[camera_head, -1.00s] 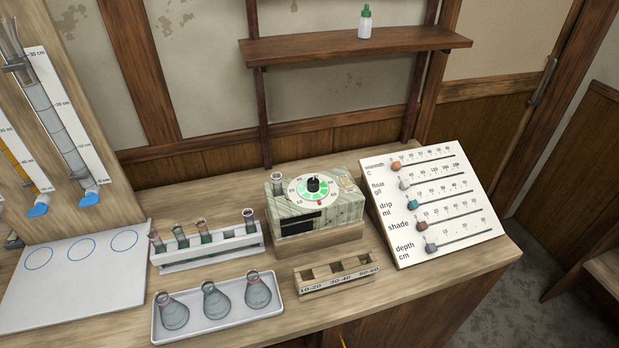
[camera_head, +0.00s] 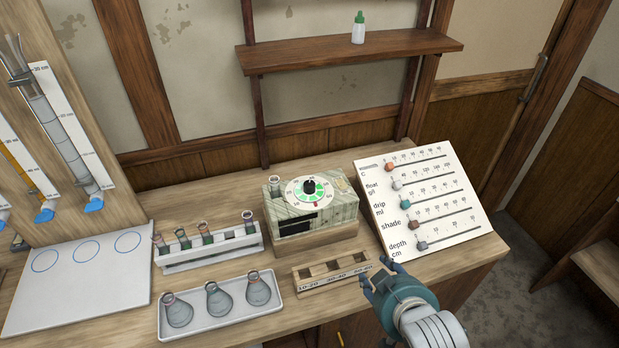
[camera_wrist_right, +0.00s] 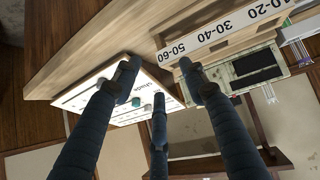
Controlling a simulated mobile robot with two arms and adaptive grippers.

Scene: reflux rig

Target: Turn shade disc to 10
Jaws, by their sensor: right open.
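The shade disc (camera_head: 309,192) is a round white and green dial with numbers around it and a black knob (camera_head: 309,186) at its centre. It sits on top of a pale patterned box (camera_head: 335,212) on a wooden block at the back middle of the bench. A red mark shows at the disc's front edge. My right gripper (camera_head: 380,271) is open and empty at the bench's front, right of and nearer than the disc. Its spread fingers show in the right wrist view (camera_wrist_right: 158,80), where part of the box (camera_wrist_right: 250,65) shows at the right. My left gripper is not in view.
A wooden slotted rack (camera_head: 330,277) lies between my right gripper and the box. A white slider board (camera_head: 430,205) stands at the right. A tube rack (camera_head: 205,256) and a tray of flasks (camera_head: 225,325) stand left. A shelf (camera_head: 350,50) hangs above.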

